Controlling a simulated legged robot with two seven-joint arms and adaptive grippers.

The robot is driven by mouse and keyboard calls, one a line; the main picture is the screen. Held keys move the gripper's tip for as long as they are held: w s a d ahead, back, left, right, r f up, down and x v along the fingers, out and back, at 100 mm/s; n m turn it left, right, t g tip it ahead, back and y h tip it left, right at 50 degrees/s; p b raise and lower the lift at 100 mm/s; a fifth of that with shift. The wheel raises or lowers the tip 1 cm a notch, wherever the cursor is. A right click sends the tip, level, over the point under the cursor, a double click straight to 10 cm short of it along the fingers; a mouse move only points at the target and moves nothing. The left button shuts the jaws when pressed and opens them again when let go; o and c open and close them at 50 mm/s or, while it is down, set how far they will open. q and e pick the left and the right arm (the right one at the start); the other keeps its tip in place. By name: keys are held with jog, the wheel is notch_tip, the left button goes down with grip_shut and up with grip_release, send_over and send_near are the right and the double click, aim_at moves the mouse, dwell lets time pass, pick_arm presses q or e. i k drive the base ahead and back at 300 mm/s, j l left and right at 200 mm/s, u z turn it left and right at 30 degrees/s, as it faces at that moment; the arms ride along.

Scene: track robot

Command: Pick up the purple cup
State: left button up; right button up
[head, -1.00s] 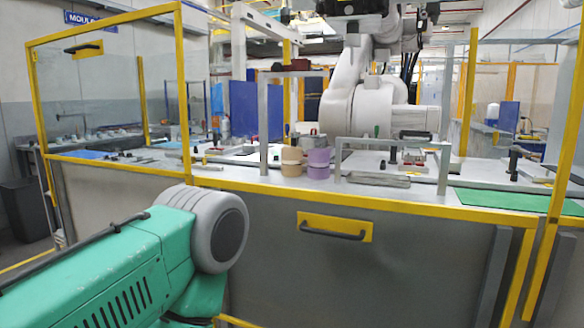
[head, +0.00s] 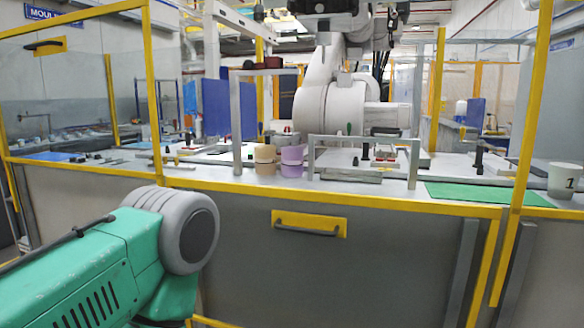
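The purple cup (head: 292,161) stands on the workbench near its front edge, behind the yellow rail, in the middle of the head view. It looks banded, perhaps two stacked pieces. A tan cup (head: 265,160) of similar shape stands close at its left. A thick green arm link with a grey rounded joint, mine, fills the lower left, well short of the bench. Neither of my grippers is in view.
A yellow-framed barrier with a handle (head: 309,224) stands in front of the bench. A grey metal frame (head: 364,139) stands right of the cups, a post (head: 236,130) left. A white cup (head: 564,180) and green mat (head: 483,195) are at right. A large white robot arm (head: 345,106) stands behind.

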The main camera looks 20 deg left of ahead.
aim_at(292, 157)
jog(key=i+j, duration=0.6)
jog(key=i, duration=0.15)
